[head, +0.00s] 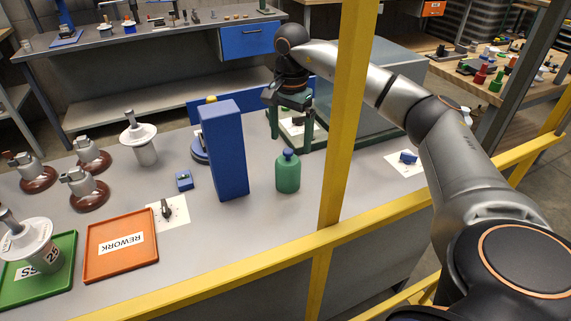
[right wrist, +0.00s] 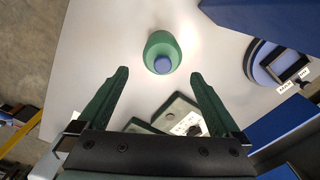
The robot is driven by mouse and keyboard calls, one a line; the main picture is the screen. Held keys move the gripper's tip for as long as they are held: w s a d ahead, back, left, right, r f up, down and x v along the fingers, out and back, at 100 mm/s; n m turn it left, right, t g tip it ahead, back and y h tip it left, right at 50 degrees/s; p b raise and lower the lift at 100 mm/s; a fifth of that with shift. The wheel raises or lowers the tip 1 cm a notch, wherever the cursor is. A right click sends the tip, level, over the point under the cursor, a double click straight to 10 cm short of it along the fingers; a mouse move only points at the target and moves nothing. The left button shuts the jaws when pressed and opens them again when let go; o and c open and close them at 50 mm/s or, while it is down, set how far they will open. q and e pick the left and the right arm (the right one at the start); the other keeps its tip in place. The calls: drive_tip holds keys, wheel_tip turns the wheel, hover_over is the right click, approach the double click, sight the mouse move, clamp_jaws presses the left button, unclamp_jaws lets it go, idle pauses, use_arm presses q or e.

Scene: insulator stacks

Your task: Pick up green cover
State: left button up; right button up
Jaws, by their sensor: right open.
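The green cover (head: 288,176) stands upright on the grey bench, a rounded bottle-like shape with a blue knob (head: 288,153) on top. My right gripper (head: 291,135) is open and empty, pointing down above and behind the cover. In the right wrist view the green cover (right wrist: 152,48) lies ahead of my right gripper (right wrist: 159,75), roughly centred between the lines of its two green fingers. The fingers do not touch it. My left gripper is not in view.
A tall blue block (head: 224,150) stands just left of the cover. A yellow post (head: 345,120) and rail (head: 400,208) cross in front of the bench. An orange tray (head: 100,272), green tray (head: 62,290) and grey insulators lie at the left. Bare bench lies right of the cover.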

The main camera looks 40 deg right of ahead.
sight(288, 159)
drive_tip(key=f, duration=0.8)
drive_tip(key=shift+w+a, duration=0.1)
drive_tip(key=shift+a, duration=0.15)
drive_tip(key=shift+r, duration=0.1)
drive_tip(key=c, duration=1.2)
